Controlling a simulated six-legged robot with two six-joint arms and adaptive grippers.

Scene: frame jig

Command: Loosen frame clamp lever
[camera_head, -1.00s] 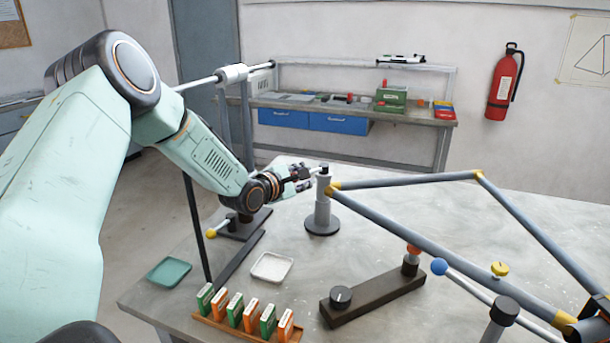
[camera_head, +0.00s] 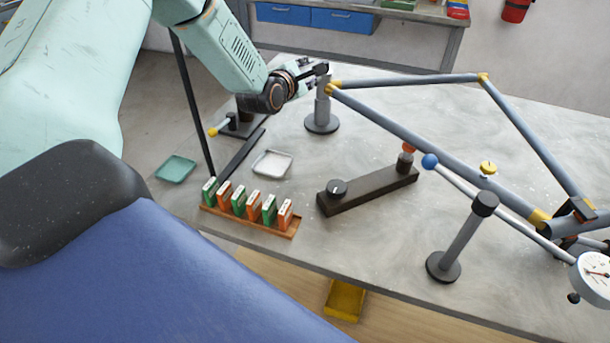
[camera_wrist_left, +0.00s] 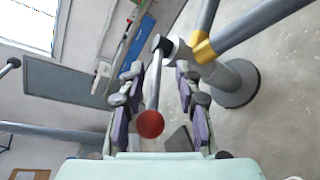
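The clamp lever shows in the left wrist view as a thin metal rod with a red ball end (camera_wrist_left: 150,123). It runs up to a dark pivot (camera_wrist_left: 165,45) at the top of a grey post (camera_wrist_left: 222,75). My left gripper (camera_wrist_left: 158,95) is open, with one finger on each side of the lever and gaps visible between. In the head view my left gripper (camera_head: 318,75) is beside the top of the same post (camera_head: 322,108), where the frame's yellow-jointed corner (camera_head: 334,87) meets it. The lever is hidden there. My right gripper is not in view.
A dark bar with a dial (camera_head: 365,190), a white tray (camera_head: 273,163), a teal tray (camera_head: 176,169) and a rack of green and orange boxes (camera_head: 222,217) lie on the table. A black-capped post (camera_head: 462,240) and round gauge (camera_head: 597,278) stand at right.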

